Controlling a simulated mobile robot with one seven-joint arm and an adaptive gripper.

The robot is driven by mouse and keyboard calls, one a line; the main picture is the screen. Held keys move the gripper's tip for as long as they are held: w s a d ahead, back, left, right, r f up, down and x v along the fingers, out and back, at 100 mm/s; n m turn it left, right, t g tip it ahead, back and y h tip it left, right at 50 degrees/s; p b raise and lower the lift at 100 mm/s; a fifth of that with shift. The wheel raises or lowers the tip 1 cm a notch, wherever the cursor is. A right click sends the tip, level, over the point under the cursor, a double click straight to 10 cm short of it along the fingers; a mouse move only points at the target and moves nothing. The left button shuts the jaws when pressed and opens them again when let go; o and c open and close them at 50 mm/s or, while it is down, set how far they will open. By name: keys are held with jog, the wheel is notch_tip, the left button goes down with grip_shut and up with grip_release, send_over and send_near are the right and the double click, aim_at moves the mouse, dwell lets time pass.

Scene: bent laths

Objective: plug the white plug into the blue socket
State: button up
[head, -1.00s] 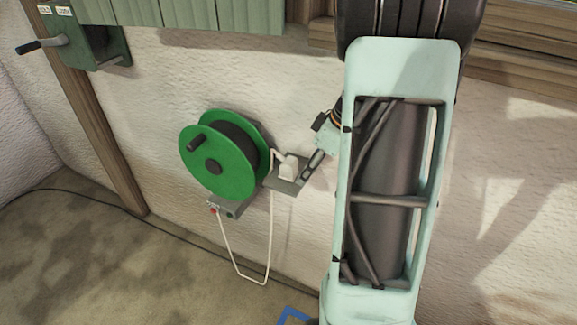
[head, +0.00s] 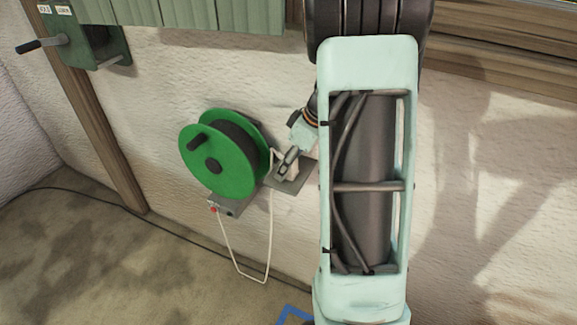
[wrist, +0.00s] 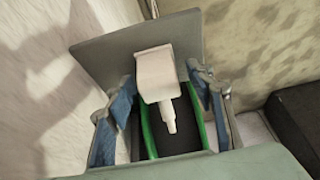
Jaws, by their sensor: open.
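The white plug (wrist: 155,76) stands on a grey plate (wrist: 98,52) in the wrist view, its narrow cable end toward the camera. My gripper (wrist: 158,105) is open, with a blue-padded finger on either side of the plug and gaps between. In the head view my gripper (head: 289,160) is at the grey plate (head: 296,184) and covers most of the plug. A white cable (head: 268,235) hangs from there in a loop to the box below the green reel. I cannot make out a blue socket in either view.
The green reel (head: 214,165) is just left of my gripper, above a grey box with a red knob (head: 213,210). A green crank unit (head: 95,45) is at upper left. A dark cable (head: 100,205) crosses the floor. A blue outline (head: 293,313) shows on the floor.

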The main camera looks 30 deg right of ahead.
jog(key=c, duration=1.2)
jog(key=shift+o, duration=0.2)
jog(key=shift+r, duration=0.1)
jog(key=shift+r, duration=0.6)
jog(key=shift+s+a+r, duration=0.15)
jog(key=shift+s+a, duration=0.05)
jog(key=shift+a, duration=0.05)
jog(key=s+a, duration=1)
jog(key=a, duration=0.3)
jog(key=shift+s+a, duration=0.35)
jog(key=shift+s, duration=0.05)
